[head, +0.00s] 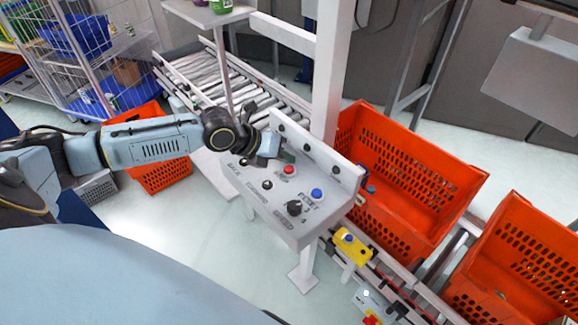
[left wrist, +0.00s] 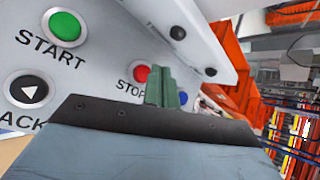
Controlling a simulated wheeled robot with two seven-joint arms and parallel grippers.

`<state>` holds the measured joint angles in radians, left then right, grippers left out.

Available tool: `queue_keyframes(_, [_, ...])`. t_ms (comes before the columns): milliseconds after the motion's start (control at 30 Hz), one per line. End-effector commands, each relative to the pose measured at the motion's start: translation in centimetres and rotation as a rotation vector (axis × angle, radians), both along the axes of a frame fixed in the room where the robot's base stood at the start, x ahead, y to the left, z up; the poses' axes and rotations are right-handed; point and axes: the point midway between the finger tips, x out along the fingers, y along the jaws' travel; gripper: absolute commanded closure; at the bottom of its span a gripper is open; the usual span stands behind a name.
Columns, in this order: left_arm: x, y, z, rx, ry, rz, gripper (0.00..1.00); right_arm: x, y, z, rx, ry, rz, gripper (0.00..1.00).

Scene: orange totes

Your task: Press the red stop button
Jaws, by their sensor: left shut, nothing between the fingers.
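The red stop button (head: 289,170) sits on the grey control panel (head: 262,205), with a blue button to its right. In the left wrist view the red button (left wrist: 141,74) shows beside the word STOP, partly behind my fingers. My left gripper (head: 288,157) is shut and empty, its fingertips just behind the red button in the head view. In the left wrist view the greenish fingers (left wrist: 161,84) are together, close to the red button. I cannot tell whether they touch it. My right gripper is not in view.
The green START button (left wrist: 65,27) and a black arrow button (left wrist: 28,90) lie left of STOP. A black knob (head: 294,207) stands up from the panel. A white upright post (head: 331,70) and rail border the panel's back. Orange totes (head: 410,175) stand to the right.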

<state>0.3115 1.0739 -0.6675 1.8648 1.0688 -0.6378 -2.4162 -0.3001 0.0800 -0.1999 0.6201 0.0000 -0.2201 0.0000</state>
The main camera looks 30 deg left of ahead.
Motion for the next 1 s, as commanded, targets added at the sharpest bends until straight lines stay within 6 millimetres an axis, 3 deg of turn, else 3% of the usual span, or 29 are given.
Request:
queue_keyframes(433, [0.0, 0.0, 4.6, 0.001, -0.001, 0.0, 1.0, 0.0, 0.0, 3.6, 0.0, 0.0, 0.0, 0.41])
queue_keyframes(1000, [0.0, 0.0, 4.5, 0.0, 0.0, 0.0, 1.0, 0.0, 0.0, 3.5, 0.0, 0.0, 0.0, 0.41])
